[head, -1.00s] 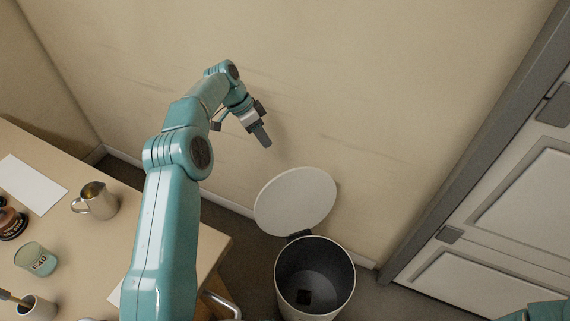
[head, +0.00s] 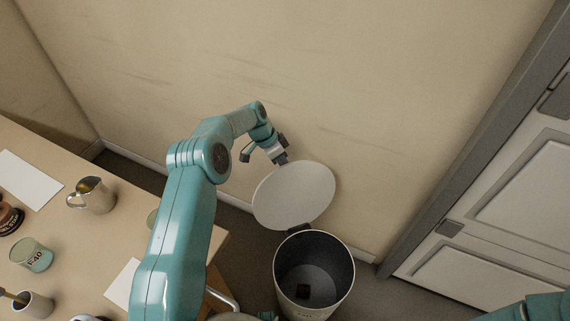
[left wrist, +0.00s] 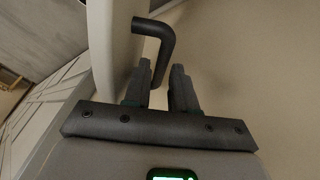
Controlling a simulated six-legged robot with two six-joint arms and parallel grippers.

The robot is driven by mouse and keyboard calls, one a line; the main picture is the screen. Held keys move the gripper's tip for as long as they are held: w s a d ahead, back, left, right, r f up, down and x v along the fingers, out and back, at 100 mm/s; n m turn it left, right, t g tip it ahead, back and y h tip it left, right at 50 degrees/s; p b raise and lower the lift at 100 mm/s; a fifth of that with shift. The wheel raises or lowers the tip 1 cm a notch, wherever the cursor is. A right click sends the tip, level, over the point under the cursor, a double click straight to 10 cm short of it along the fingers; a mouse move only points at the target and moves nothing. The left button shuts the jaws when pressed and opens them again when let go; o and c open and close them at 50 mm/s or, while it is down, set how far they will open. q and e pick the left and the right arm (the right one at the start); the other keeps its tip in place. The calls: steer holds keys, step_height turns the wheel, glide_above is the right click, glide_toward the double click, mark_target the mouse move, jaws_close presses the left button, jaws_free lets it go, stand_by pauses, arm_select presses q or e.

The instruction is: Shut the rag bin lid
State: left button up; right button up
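The rag bin (head: 345,280) stands on the floor by the wall, a light round bin with a dark inside. Its round white lid (head: 295,197) stands open, tilted up towards the wall. My left gripper (head: 280,160) is at the lid's upper rim, its fingertips partly hidden. In the left wrist view the lid (left wrist: 106,60) is seen nearly edge-on, with a black bent handle (left wrist: 160,38) sticking out. The handle's end reaches between the fingers of my left gripper (left wrist: 160,85), which are apart. Contact with the handle is unclear. My right gripper is out of view.
A wooden bench (head: 125,225) at left holds a metal jug (head: 95,197), a glass jar (head: 32,255), a cup (head: 35,305) and white sheets. A panelled cabinet door (head: 510,220) stands at right.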

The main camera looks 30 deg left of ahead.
arm_select(q)
steer(key=shift+d+f, duration=0.1)
steer(key=shift+f, duration=0.1)
steer(key=shift+c, duration=0.3)
jaws_close()
steer(key=shift+r, duration=0.1)
